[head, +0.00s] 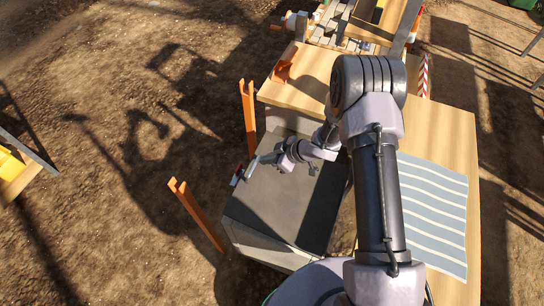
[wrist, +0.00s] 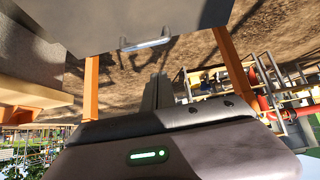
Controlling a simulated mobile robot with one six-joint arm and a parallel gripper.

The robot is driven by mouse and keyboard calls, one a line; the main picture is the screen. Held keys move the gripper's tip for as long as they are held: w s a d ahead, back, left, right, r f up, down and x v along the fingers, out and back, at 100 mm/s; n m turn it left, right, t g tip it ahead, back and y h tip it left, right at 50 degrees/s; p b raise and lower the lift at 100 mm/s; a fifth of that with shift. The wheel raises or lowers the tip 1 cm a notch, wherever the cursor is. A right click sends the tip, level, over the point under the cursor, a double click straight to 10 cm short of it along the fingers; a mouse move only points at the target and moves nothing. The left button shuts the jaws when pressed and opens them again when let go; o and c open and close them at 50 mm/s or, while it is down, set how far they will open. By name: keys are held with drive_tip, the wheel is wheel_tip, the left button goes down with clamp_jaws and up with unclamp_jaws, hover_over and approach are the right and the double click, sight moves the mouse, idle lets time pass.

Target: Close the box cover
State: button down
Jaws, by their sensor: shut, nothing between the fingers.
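The grey box (head: 262,247) stands in the middle of the head view, with its dark grey cover (head: 292,205) as a broad flat panel. In the wrist view the cover (wrist: 85,22) fills the top left, with a metal bar handle (wrist: 146,43) at its edge. My gripper (head: 251,170) is over the left edge of the box. In the wrist view my gripper (wrist: 157,80) is shut and empty, its fingers pointing toward the handle with a visible gap in the picture. My arm hides the box's right side, and I cannot tell how far the cover stands open.
Orange posts (head: 197,215) stand on the dirt left of the box, another (head: 249,118) near its back corner. A wooden table (head: 445,130) with a striped cloth (head: 433,215) is at right. An orange bracket (head: 282,72) sits on the table's back left. Open dirt lies left.

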drive_tip(key=b, duration=0.3)
hover_over(252, 177)
drive_tip(key=d, duration=0.1)
wheel_tip(252, 177, down, 6)
drive_tip(key=f, duration=0.1)
drive_tip(key=f+b, duration=0.1)
drive_tip(key=shift+s+d+f, duration=0.15)
drive_tip(key=shift+d+f, duration=0.15)
drive_tip(key=shift+f, duration=0.35)
drive_tip(key=shift+h, duration=0.6)
drive_tip(key=f+b, duration=0.1)
drive_tip(key=f, duration=0.1)
drive_tip(key=a+f+b, duration=0.1)
drive_tip(key=f, duration=0.2)
drive_tip(key=a+f+b, duration=0.1)
drive_tip(key=f, duration=0.1)
drive_tip(key=shift+w+f, duration=0.2)
drive_tip(key=shift+w, duration=0.2)
drive_tip(key=shift+s+d, duration=0.1)
drive_tip(key=shift+s, duration=0.15)
